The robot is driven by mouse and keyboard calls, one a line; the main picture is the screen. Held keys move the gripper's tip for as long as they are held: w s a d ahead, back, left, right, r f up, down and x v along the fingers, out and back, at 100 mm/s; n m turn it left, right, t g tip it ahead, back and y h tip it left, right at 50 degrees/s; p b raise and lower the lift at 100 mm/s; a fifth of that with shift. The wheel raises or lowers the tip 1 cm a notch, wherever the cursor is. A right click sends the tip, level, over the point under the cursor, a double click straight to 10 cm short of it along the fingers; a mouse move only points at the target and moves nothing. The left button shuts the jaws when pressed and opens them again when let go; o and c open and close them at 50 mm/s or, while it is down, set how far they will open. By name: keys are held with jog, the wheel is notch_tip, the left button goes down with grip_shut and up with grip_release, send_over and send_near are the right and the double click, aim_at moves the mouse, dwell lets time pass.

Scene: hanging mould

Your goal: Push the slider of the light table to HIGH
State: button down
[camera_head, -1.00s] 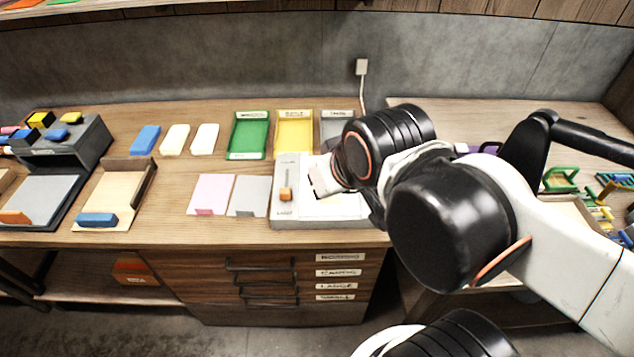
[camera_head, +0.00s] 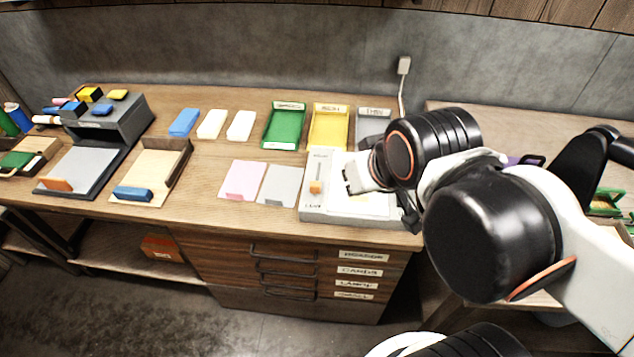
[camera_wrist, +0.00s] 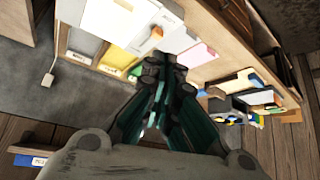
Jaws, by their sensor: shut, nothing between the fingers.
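The light table (camera_head: 388,218) is a pale box with a white top at the right end of the workbench. Its orange slider knob (camera_head: 315,187) sits on a strip at its left side, below the middle of the strip, towards the front. The label below it is too small to read surely. The knob also shows in the wrist view (camera_wrist: 157,32). My gripper (camera_wrist: 163,64) is shut and empty, its fingertips appearing just below the knob in the wrist view; I cannot tell the gap. In the head view my arm covers the light table's right part and the fingers are not clear.
Pink (camera_head: 242,180) and grey (camera_head: 278,185) sheets lie left of the light table. Green (camera_head: 284,126), yellow (camera_head: 328,127) and grey (camera_head: 372,124) trays stand behind. A cable runs up to a wall socket (camera_head: 404,66). Labelled drawers are below the bench.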

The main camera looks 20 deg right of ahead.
jog(key=c, duration=2.3)
grip_release()
jog(key=o, duration=0.9)
jog(key=shift+w+r, duration=0.2)
jog(key=shift+w, duration=0.1)
jog(key=shift+o, duration=0.6)
jog(key=w, duration=0.2)
jog(key=w+m+g, duration=0.1)
jog(key=w+g, duration=0.1)
jog(key=w, duration=0.1)
jog(key=shift+w+r, duration=0.35)
jog(key=shift+r, duration=0.05)
jog(key=m+g+p, duration=0.1)
jog(key=m+g, duration=0.3)
jog(key=g, duration=0.1)
send_over(315, 183)
notch_tip(315, 183, down, 12)
notch_tip(315, 183, down, 13)
jog(key=b, duration=0.3)
jog(key=shift+f+b, duration=0.1)
jog(key=shift+b, duration=0.3)
